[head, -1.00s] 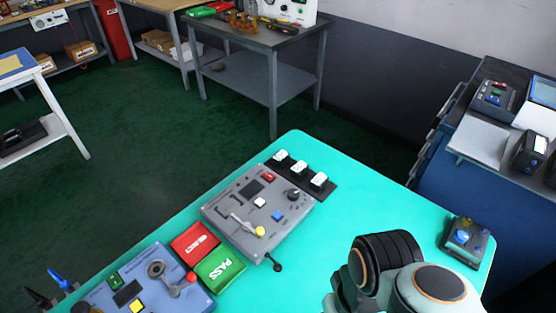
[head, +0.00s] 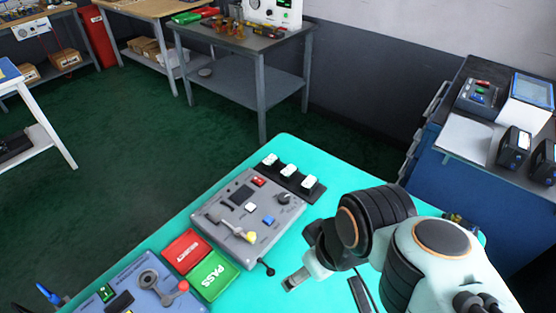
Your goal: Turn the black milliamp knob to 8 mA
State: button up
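The black knob (head: 284,198) sits at the upper right of a grey control box (head: 222,205) on the teal table. Its pointer and any milliamp scale are too small to read. My gripper (head: 295,280) is at the lower middle, in front of the box and apart from the knob. Its fingers are small and partly hidden, so its opening is unclear.
Three white-topped switches (head: 288,171) stand on a black strip behind the knob. Red (head: 186,251) and green PASS (head: 214,276) trays lie left of my gripper. A blue box (head: 150,290) with a red-knobbed lever is at lower left. Bare table lies right of the switches.

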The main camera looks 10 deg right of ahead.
jog(key=w+a+r+n+t+y, duration=0.1)
jog(key=w+r+n, duration=0.1)
jog(key=w, duration=0.5)
jog(key=w+r+n+t, duration=0.1)
jog(key=w+r+n, duration=0.15)
jog(key=w, duration=0.45)
jog(key=n+y, duration=0.1)
jog(key=n, duration=0.1)
send_over(284, 196)
notch_tip(284, 196, down, 13)
jog(key=f+g, duration=0.1)
jog(key=f, duration=0.2)
jog(key=s+d+f, duration=0.1)
jog(key=f, duration=0.3)
jog(key=d+f+m+g, duration=0.1)
jog(key=f, duration=0.2)
jog(key=shift+s+f+g, duration=0.3)
jog(key=shift+f, duration=0.1)
jog(key=x, duration=0.4)
jog(key=shift+w+a+f, duration=0.1)
jog(key=shift+w+f, duration=0.05)
jog(key=shift+f, duration=0.25)
jog(key=shift+w+a+f, duration=0.15)
jog(key=shift+a+f, duration=0.05)
jog(key=shift+f, duration=0.3)
jog(key=c, duration=1.2)
